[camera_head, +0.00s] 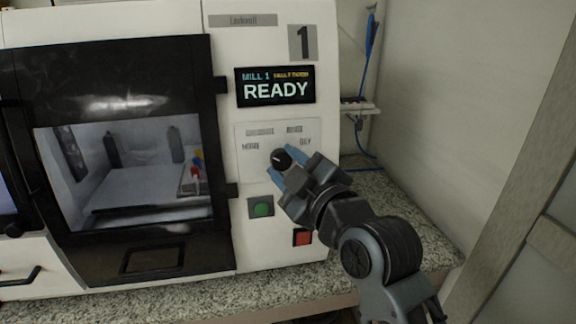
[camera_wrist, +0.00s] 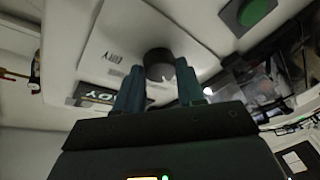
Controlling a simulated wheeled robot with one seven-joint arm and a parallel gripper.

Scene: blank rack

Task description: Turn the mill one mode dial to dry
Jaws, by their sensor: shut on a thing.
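Mill one is a white machine with a "1" plate (camera_head: 303,42) and a screen (camera_head: 275,86) that reads "MILL 1" and "READY". Its mode dial (camera_head: 280,157) is a round black knob with a light pointer mark, on a pale panel below the screen. "DRY" is printed to the dial's right in the head view. The pointer's exact setting is too small to tell. My gripper (camera_head: 282,163) has its blue fingers on either side of the dial, shut on it. In the wrist view the dial (camera_wrist: 158,64) sits between the fingertips of my gripper (camera_wrist: 160,80).
A green button (camera_head: 261,207) lies below the dial and a red button (camera_head: 302,237) lies lower right, close to my wrist. The dark-framed mill window (camera_head: 125,170) is at left. A speckled counter (camera_head: 400,205) runs along the right side.

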